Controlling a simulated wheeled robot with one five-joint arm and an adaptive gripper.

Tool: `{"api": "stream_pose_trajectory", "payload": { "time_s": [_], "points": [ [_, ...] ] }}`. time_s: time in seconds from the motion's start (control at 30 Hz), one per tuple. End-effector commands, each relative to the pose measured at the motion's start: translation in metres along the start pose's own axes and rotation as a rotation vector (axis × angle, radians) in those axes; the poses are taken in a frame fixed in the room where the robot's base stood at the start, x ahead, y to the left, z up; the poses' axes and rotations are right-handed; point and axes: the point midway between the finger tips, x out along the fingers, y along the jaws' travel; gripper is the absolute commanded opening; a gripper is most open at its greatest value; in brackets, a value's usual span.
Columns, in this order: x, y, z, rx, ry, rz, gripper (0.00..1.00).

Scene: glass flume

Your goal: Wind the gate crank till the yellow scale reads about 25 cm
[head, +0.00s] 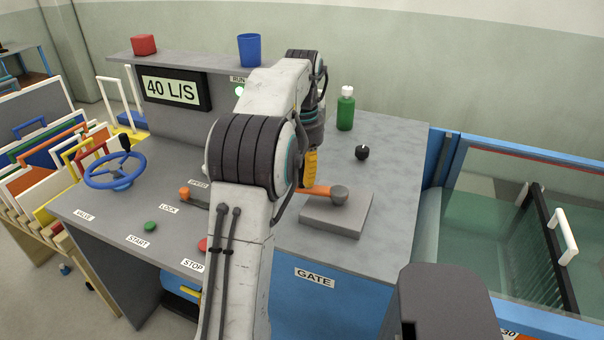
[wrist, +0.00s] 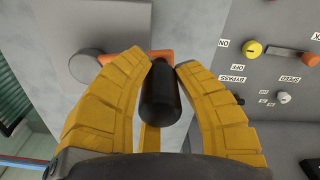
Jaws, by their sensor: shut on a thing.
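The gate crank has an orange arm (head: 318,190) and a grey hub (head: 340,192) on a square grey block, behind the GATE label. In the wrist view, the orange arm (wrist: 158,56) runs from the round hub (wrist: 88,62) at left to a black handle (wrist: 160,102). My gripper (head: 308,182) is over the arm's left end; in the wrist view its yellow fingers (wrist: 163,72) are shut around the black handle. The handle is hidden in the head view. A strip marked 30 (head: 509,334) shows at the bottom right edge; no gate reading can be made out.
The glass flume (head: 480,210) stands at right, with a dark slatted panel and white handle (head: 563,236). A green bottle (head: 346,108) and black knob (head: 362,152) stand behind the crank. A blue valve wheel (head: 115,171) is at left. The display (head: 171,90) reads 40 L/S.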

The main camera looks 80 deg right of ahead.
Motion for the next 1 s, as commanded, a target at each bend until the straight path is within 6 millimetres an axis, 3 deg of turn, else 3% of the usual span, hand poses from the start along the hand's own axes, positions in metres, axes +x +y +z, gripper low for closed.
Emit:
{"api": "stream_pose_trajectory", "payload": {
  "time_s": [0.57,0.9,0.93,1.0],
  "points": [
    [0.0,0.004,-0.013,0.164,-0.008,-0.001,0.0],
    [0.003,0.004,-0.014,0.176,-0.006,-0.001,0.0],
    [0.003,0.004,-0.014,0.176,-0.006,-0.001,0.3],
    [0.003,0.004,-0.014,0.176,-0.006,-0.001,0.37]
  ]
}}
